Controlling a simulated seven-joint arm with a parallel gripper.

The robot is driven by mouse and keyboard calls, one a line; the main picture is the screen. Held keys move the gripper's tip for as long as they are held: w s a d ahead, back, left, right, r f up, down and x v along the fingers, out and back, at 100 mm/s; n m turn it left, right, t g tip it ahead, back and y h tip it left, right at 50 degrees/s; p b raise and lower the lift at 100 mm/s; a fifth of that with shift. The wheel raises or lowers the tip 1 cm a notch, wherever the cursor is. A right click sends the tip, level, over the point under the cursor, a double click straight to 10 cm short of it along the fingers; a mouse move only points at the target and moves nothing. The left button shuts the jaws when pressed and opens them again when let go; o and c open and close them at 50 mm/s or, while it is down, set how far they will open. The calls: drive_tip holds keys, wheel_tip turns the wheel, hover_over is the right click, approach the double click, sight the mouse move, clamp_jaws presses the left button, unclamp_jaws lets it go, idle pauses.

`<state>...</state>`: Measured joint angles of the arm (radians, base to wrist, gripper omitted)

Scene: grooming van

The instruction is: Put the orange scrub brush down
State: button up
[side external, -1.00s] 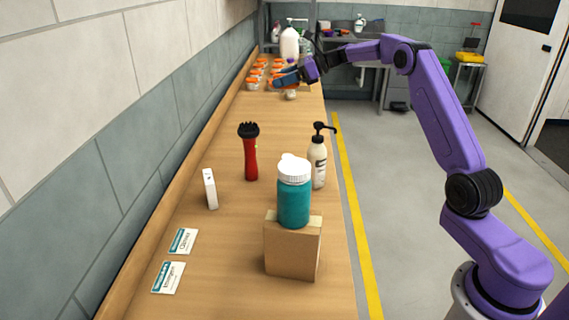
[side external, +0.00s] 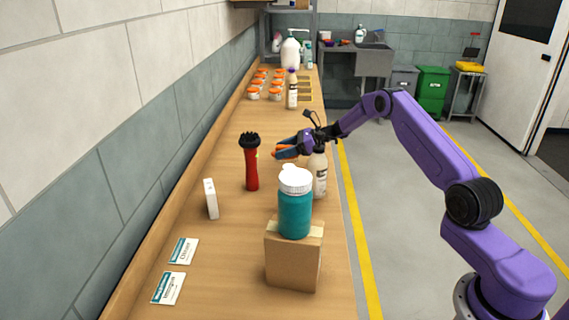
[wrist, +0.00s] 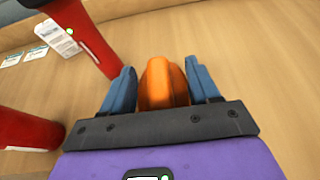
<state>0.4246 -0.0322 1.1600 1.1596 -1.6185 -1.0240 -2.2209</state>
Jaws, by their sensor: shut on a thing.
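The orange scrub brush (side external: 287,149) is between the blue fingers of my gripper (side external: 286,152). In the wrist view the orange brush (wrist: 163,83) sticks out between the two fingers of my gripper (wrist: 160,88), with bare wood beyond it. My gripper is above the bench, between the upright red brush-topped object (side external: 251,165) and the pump bottle (side external: 320,174). The brush's lower end and its height above the bench are hard to tell. A red shape (wrist: 85,35) lies close to the left finger in the wrist view.
A teal jar with a white lid (side external: 295,207) stands on a cardboard box (side external: 292,262) in front. A white box (side external: 211,199) and two cards (side external: 184,251) lie left. Several orange-lidded jars (side external: 275,94) and a bottle (side external: 292,92) stand farther back.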

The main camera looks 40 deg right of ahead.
sight(285, 160)
drive_tip(key=shift+f, duration=2.25)
drive_tip(key=shift+f, duration=0.15)
drive_tip(key=o, duration=1.1)
drive_tip(key=shift+d+r, duration=0.15)
drive_tip(key=shift+r, duration=0.05)
drive_tip(key=v, duration=1.1)
drive_tip(key=shift+s+d, duration=0.25)
drive_tip(key=shift+s, duration=0.1)
drive_tip(key=shift+w, duration=0.1)
